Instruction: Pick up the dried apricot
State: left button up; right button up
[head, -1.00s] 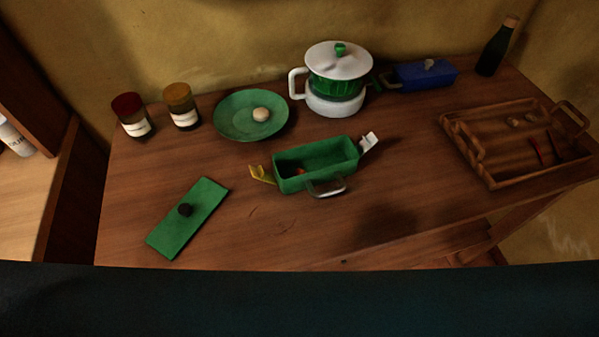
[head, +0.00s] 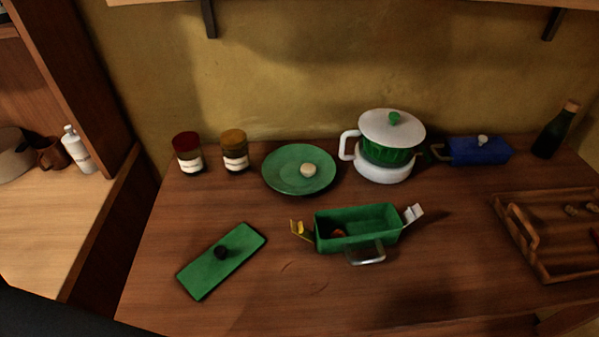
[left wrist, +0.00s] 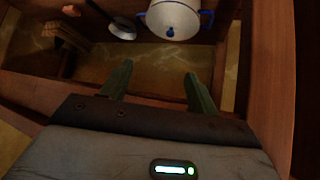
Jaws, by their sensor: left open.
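A small orange-red piece (head: 338,233), which looks like the dried apricot, lies inside the green rectangular dish (head: 375,218) in the head view. The dish's near wall hides part of it. The dish stands open on the wooden table. My left gripper (left wrist: 158,78) shows only in the left wrist view; its two green fingers are apart with nothing between them. It faces shelving away from the dish. My right gripper is in neither view.
The dish's green lid (head: 222,262) lies left of it. Behind stand a green plate (head: 285,182) with a pale round item, two jars (head: 187,158) (head: 234,155) and a white-green pot (head: 388,150). A wooden tray (head: 520,250) is at right. The wrist view shows a white pot (left wrist: 172,17).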

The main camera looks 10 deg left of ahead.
aim_at(336, 233)
jog(key=l+u, duration=0.15)
jog(key=l, duration=0.35)
jog(key=l+u, duration=0.1)
jog(key=l, duration=0.4)
jog(key=k+l+u, duration=0.15)
jog(key=l, duration=0.3)
jog(key=l+u, duration=0.1)
jog(key=l, duration=0.4)
jog(key=k+l+u, duration=0.15)
jog(key=l, duration=0.3)
